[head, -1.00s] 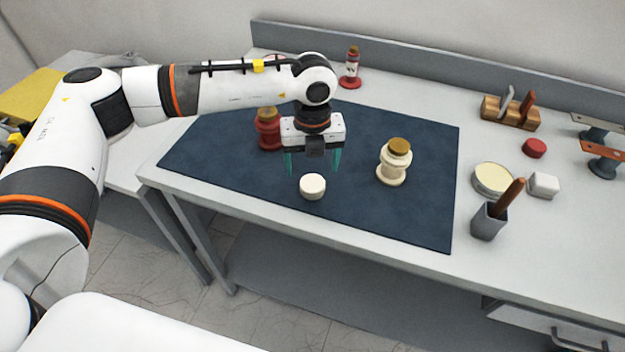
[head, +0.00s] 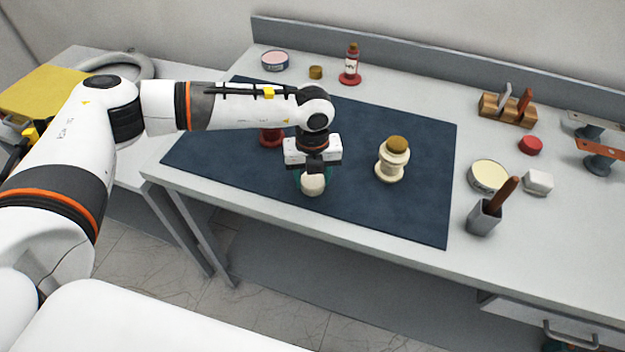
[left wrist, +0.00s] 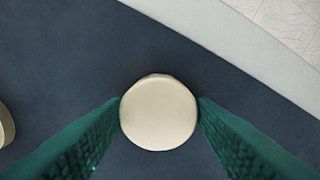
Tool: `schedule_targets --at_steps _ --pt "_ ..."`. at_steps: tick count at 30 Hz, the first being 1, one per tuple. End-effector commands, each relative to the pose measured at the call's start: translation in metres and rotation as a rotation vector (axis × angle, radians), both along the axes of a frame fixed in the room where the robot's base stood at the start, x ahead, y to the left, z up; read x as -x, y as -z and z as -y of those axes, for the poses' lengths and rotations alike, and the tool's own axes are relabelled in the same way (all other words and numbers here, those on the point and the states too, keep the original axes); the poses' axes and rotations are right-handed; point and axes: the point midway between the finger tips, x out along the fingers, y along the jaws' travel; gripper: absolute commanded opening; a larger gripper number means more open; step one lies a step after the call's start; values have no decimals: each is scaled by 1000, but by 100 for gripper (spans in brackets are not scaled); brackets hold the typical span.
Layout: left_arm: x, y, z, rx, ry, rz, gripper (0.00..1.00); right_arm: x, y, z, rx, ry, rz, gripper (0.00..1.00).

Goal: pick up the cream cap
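The cream cap (head: 313,186) is a short round disc near the front edge of the dark blue mat (head: 400,217). My left gripper (head: 313,180) points down over it, with a green finger on each side. In the left wrist view the cap (left wrist: 159,112) sits between the two fingertips, which meet its opposite sides with no clear gap. The gripper looks shut on it. I see no clear lift off the mat. My right gripper is not in view.
A cream bushing (head: 392,163) with a brown top stands to the right on the mat. A red bushing (head: 271,137) is partly hidden behind my left gripper. A round tin (head: 488,176) and a grey holder (head: 485,217) stand right of the mat. The mat between is clear.

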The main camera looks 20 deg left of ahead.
Motion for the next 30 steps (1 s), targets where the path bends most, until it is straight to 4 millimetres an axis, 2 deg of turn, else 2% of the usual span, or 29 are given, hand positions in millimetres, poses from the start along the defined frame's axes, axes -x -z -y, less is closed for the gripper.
schedule_targets --at_steps 7,10,21,25,30 --pt "0 -1 0 0 0 1 29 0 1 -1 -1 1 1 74" --pt "-1 -9 0 1 0 4 29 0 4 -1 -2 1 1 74" --pt "-1 -78 0 1 1 5 29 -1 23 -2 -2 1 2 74" --pt "-1 -94 0 0 0 2 29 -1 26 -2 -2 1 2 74" --pt "0 -101 0 0 0 0 29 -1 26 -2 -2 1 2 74"
